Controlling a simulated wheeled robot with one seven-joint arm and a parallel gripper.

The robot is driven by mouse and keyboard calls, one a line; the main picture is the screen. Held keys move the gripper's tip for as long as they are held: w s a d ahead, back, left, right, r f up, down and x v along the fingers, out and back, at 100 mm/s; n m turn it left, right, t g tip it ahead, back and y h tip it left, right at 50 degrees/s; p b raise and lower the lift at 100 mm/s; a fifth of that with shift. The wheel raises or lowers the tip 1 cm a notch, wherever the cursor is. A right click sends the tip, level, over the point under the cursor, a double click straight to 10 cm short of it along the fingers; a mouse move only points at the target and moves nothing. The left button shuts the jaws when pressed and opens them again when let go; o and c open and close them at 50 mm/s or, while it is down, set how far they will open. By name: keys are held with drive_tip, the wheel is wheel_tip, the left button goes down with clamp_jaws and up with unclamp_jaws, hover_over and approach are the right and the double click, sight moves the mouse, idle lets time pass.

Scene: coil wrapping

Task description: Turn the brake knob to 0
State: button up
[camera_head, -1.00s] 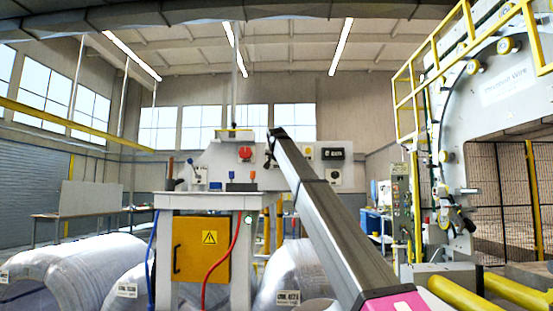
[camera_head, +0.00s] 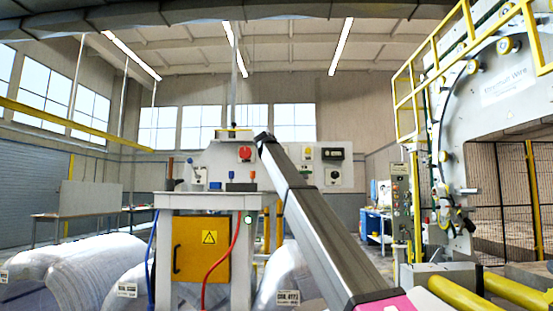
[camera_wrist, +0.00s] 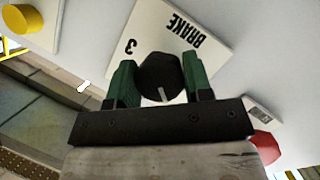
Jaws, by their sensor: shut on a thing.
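The brake knob (camera_wrist: 160,76) is black and round with a short white pointer line. In the wrist view it stands on a white plate (camera_wrist: 205,22) marked BRAKE and 3, which appears upside down and tilted. The pointer line points down in the picture, away from the 3. My gripper (camera_wrist: 158,64) has a green finger on each side of the knob and is shut on it. Other scale marks are hidden or out of frame. In the head view my arm covers the knob and my gripper cannot be made out clearly.
A red button (camera_head: 245,153) is left of my arm on the panel; a yellow knob (camera_head: 307,153), a black display (camera_head: 333,153) and another knob (camera_head: 333,176) are to the right. A white table (camera_head: 205,201) with small items stands in front. Wrapped coils (camera_head: 95,275) lie below.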

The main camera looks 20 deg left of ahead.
drive_tip(key=n+t+h, duration=0.1)
drive_tip(key=n, duration=0.2)
drive_tip(key=shift+n, duration=0.3)
drive_tip(key=shift+n+t+h, duration=0.3)
drive_tip(key=shift+n+t, duration=0.3)
drive_tip(key=shift+n, duration=0.7)
drive_tip(key=o, duration=0.9)
drive_tip(key=s, duration=0.3)
drive_tip(key=s+a, duration=0.1)
drive_tip(key=s, duration=0.6)
drive_tip(key=shift+s+a+r, duration=0.1)
drive_tip(key=shift+s+a, duration=0.05)
drive_tip(key=shift+s, duration=0.2)
